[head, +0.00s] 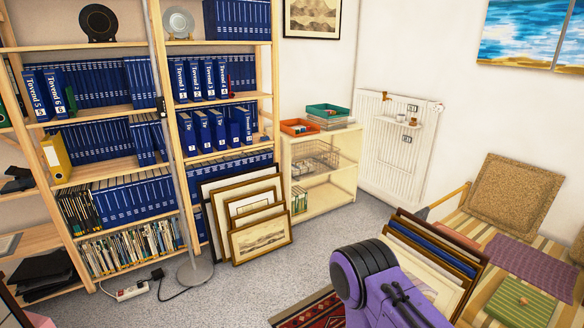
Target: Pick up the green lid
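A flat green square piece (520,303) with a fine striped surface and a small orange-brown mark near its middle lies on the striped seat (482,235) at the lower right. It is the likeliest green lid, but I cannot tell for sure. A purple and black part of my own arm rises at the bottom centre, left of the seat. No gripper fingers show on it. Neither gripper is in view.
Framed prints (430,258) lean in a stack between my arm and the seat. More frames (262,240) lean against the bookshelf (165,75). A teal tray (328,110) and an orange tray (299,127) top a low shelf. Grey carpet (250,290) is clear in the middle.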

